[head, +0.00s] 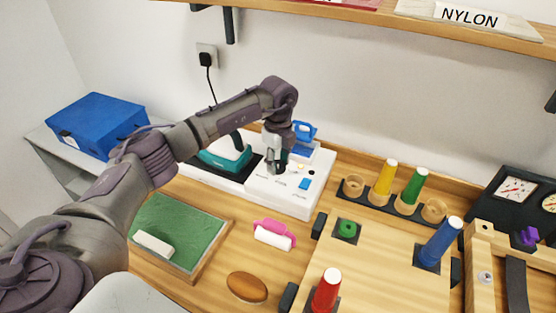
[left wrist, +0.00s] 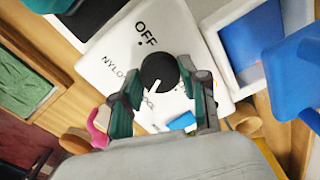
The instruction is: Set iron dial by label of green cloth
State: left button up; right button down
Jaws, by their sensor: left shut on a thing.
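The black iron dial (left wrist: 158,72) with a white pointer sits on a white panel (left wrist: 100,45). "OFF" stands above it, "NYLO..." at its left, and a partly hidden label ending in "OL" below. The pointer slants down-left, toward that lower label. My left gripper (left wrist: 160,90) is shut on the dial, a finger on each side; in the head view it (head: 276,162) reaches down onto the white base (head: 290,203). The teal iron (head: 225,152) rests on the base's left part. No green cloth can be made out. My right gripper is out of view.
The shelf above holds a white swatch labelled "NYLON" (head: 470,15) and a red one (head: 345,3), its label cut off. A blue box (head: 97,124) stands left.

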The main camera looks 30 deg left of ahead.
aim_at(278, 164)
pick_arm(q)
jog(key=shift+r+n, duration=0.1)
jog(key=shift+n, duration=0.2)
dwell(0.4)
jog(key=o, duration=1.1)
jog(key=shift+o, duration=0.2)
notch_tip(278, 164, up, 12)
